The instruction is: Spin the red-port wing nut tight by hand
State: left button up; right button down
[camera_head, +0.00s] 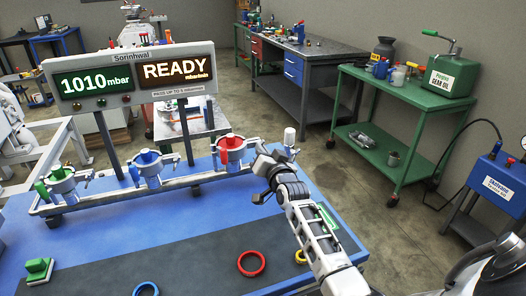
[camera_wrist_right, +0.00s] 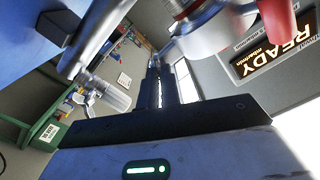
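The red port (camera_head: 231,150) is a metal cup with a red winged part (camera_head: 232,142) in it, at the right of the rail on the blue bench. The red part also shows at the top right of the right wrist view (camera_wrist_right: 282,18). My right gripper (camera_head: 262,166) is just right of and slightly below the red port, apart from the red part. In the right wrist view its two dark fingers (camera_wrist_right: 162,82) lie close together with only a thin slit between them, and nothing shows held. My left gripper is out of view.
A blue port (camera_head: 148,158) and a green port (camera_head: 60,178) share the rail. A clear, white-topped cylinder (camera_head: 289,137) stands at its right end. Red (camera_head: 251,263), yellow (camera_head: 300,257) and blue (camera_head: 146,289) rings lie on the dark mat. The display (camera_head: 130,77) reads READY and 1010 mbar.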

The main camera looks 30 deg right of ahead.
jog(key=shift+f, duration=0.1)
jog(key=c, duration=1.6)
grip_release()
jog(key=v, duration=1.6)
jog(key=shift+b, duration=0.3)
jog(key=shift+s+d, duration=0.1)
